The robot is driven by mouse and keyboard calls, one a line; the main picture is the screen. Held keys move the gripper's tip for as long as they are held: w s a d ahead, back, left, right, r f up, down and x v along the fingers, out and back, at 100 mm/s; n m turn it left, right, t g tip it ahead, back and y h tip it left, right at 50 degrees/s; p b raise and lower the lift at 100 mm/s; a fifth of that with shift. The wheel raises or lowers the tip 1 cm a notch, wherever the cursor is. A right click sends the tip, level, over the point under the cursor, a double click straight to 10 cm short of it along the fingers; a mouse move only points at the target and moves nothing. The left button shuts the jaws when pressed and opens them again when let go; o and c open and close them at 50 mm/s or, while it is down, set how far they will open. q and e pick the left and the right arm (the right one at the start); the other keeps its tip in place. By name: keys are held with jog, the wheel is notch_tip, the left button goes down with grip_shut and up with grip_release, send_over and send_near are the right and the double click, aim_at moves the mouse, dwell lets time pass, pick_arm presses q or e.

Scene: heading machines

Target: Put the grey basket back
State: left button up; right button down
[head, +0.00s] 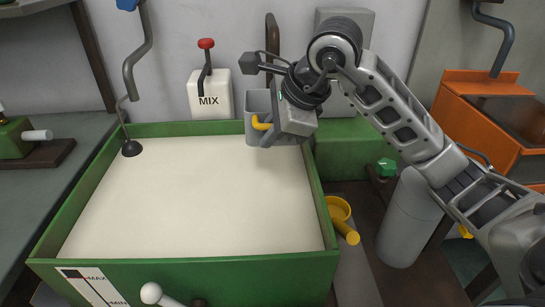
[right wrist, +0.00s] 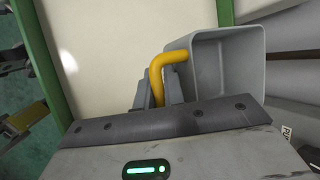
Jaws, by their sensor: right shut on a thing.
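The grey basket (head: 257,103) is a small open box with a yellow handle (head: 261,124). In the head view it is at the back right corner of the green tank (head: 183,129), partly hidden by my right gripper (head: 268,122). In the right wrist view the basket (right wrist: 232,75) is upper right, its inside looking empty. There my right gripper (right wrist: 162,95) is shut on the yellow handle (right wrist: 157,72). A brown bracket (head: 272,40) rises behind the basket; whether they touch I cannot tell. My left gripper is not in view.
The tank holds a pale, smooth fill (head: 195,195). A white MIX box (head: 211,97) with a red-knobbed lever is on the wall behind. An orange machine (head: 490,110) is far right.

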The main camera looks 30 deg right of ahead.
jog(key=s+a, duration=0.2)
jog(key=s, duration=0.4)
jog(key=w+d+f, duration=0.6)
jog(key=w+f, duration=0.6)
jog(key=shift+w+f, duration=0.3)
jog(key=shift+f, duration=0.1)
jog(key=c, duration=1.9)
grip_release()
jog(key=shift+d+f, duration=0.1)
jog(key=o, duration=0.4)
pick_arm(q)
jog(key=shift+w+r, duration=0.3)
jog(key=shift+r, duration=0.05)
